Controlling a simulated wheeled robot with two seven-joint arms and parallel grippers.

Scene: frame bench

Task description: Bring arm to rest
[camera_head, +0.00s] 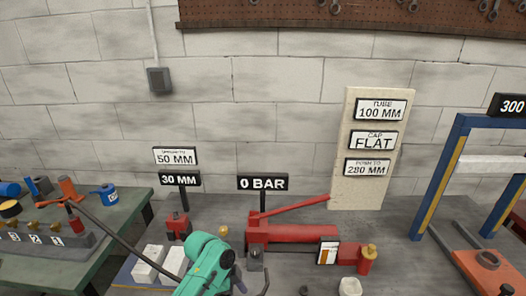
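A teal arm (205,262) of mine, which I take to be the left one, enters at the bottom edge left of centre. Its rounded teal joint is over the front of the bench, beside the white blocks and left of the red hydraulic pump. A small dark grey part at its end (239,284) shows near the bottom edge, and I cannot make out its fingers or anything held. My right gripper is not in view.
The red pump (295,233) stands on the grey bench (400,262) under a "0 BAR" display (262,182). White blocks (150,262) lie left of the arm. A blue and yellow press frame (442,180) stands right, a green table (118,222) left. Bare bench lies between pump and frame.

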